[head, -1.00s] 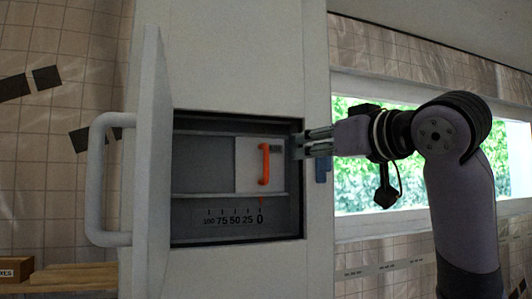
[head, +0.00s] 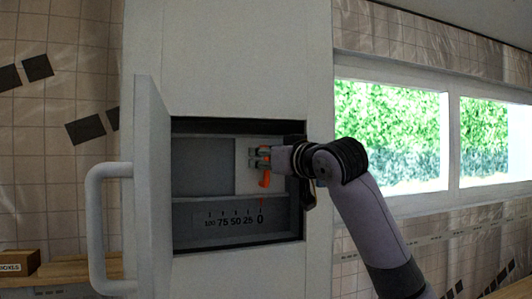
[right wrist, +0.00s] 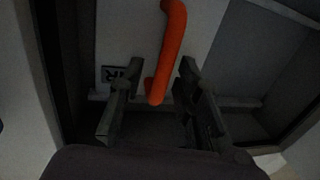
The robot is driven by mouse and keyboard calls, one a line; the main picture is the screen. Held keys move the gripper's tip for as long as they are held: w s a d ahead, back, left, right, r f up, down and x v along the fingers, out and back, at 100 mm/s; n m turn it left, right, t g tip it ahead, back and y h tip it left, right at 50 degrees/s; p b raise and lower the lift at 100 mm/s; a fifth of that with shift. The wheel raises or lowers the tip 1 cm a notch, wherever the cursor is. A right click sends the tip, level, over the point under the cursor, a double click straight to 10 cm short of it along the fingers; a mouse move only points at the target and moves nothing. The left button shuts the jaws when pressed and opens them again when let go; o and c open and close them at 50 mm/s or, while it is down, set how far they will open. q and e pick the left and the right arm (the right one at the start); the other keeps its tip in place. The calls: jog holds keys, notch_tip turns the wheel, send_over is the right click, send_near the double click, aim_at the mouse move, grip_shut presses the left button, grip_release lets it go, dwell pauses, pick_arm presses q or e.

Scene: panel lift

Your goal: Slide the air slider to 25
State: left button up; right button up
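The air slider is a pale plate (head: 246,180) with an orange handle (head: 265,180), inside an open wall box. Its small orange pointer stands above 0 on the scale (head: 235,219), which reads 100, 75, 50, 25, 0 from left to right. My right gripper (head: 254,158) is inside the box in front of the handle and hides its upper part. In the right wrist view the orange handle (right wrist: 169,50) runs between the two open fingers (right wrist: 155,85), with a gap on both sides. My left gripper is not in view.
The box's door (head: 153,185) stands open on the left, with a big white handle (head: 93,230). The box's right wall (head: 298,215) is close to my right gripper. The recess left of the plate (head: 204,167) is clear.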

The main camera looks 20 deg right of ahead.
jog(key=shift+c, duration=0.3)
grip_shut()
dwell(0.6)
